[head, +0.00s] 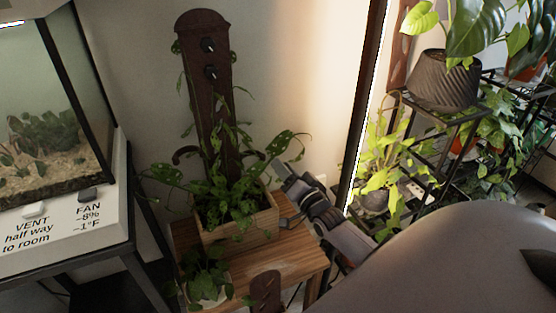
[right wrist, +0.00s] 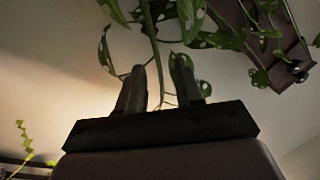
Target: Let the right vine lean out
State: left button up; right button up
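A vine plant (head: 236,184) with holed leaves grows in a wooden planter box (head: 240,225). A tall dark brown board (head: 203,30) with two black knob-like fittings stands behind it. Stems run up the board. The right vine (head: 288,146) arches out to the right, near the board's right side arm. My right gripper (head: 285,198) is just right of the planter, below that vine. In the right wrist view its two fingers (right wrist: 161,90) stand apart, open. A green stem (right wrist: 152,40) shows between them; I cannot tell whether it touches. My left gripper is not in view.
The planter stands on a wooden table (head: 290,255). A small potted plant (head: 207,285) and a brown rounded post (head: 265,291) are in front. A glass terrarium (head: 45,130) is at left. A dark shelf of plants (head: 440,120) is at right.

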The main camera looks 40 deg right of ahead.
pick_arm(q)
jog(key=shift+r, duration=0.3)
pick_arm(e)
jog(key=shift+s+a+f, duration=0.15)
jog(key=shift+s, duration=1.25)
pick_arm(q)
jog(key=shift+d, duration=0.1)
